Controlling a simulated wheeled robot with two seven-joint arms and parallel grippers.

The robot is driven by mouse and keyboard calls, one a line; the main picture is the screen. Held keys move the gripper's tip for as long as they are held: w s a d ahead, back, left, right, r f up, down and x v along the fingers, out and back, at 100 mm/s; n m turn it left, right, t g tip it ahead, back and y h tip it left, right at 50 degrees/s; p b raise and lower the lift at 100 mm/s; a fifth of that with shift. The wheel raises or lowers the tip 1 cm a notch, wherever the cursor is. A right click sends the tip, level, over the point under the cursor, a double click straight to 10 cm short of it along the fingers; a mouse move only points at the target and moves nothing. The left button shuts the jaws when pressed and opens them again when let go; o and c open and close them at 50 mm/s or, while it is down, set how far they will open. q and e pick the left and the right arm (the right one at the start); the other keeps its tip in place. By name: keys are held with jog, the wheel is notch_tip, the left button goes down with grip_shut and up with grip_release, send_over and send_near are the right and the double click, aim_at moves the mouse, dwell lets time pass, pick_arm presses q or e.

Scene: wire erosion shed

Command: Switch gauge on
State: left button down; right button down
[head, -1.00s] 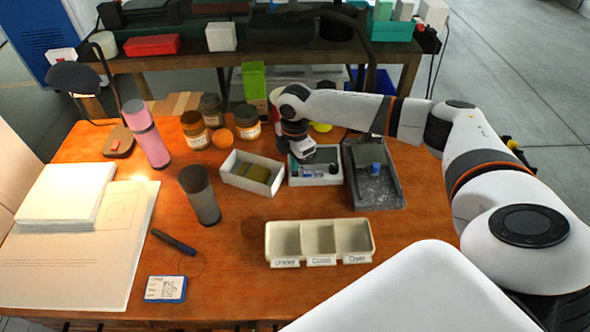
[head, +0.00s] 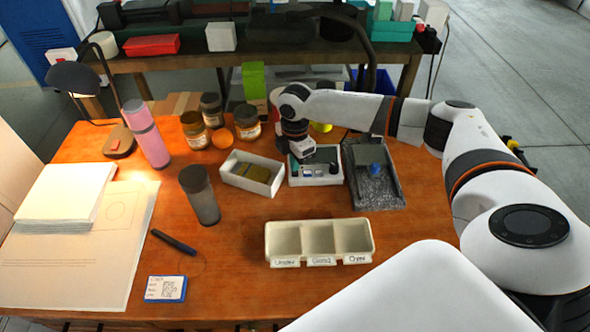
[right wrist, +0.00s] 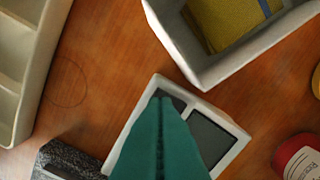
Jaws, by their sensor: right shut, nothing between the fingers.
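A small white-framed device (head: 316,181), which looks like the gauge, lies on the wooden table between a white box and a grey tray. In the right wrist view the device (right wrist: 231,160) shows two dark panels in its white frame. My right gripper (head: 300,161) is over its far left part in the head view. In the right wrist view its teal fingers (right wrist: 160,102) are shut together, empty, and cover part of the device. I cannot tell whether the tips touch it. A switch cannot be made out. My left gripper is not in view.
The white box (head: 236,182) with yellow pieces stands close on the left, the grey tray (head: 380,198) on the right. A three-compartment tray (head: 318,224) is in front. Several jars (head: 247,130) stand behind.

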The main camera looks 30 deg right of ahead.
aim_at(295, 173)
jog(key=shift+f+b, duration=0.3)
jog(key=shift+f, duration=0.7)
dwell(0.5)
jog(key=shift+s+r, duration=0.1)
jog(key=shift+r+p, duration=0.75)
jog(key=shift+p, duration=0.35)
notch_tip(295, 173, up, 5)
jog(key=p, duration=0.6)
jog(key=shift+r, duration=0.2)
jog(key=shift+f, duration=0.1)
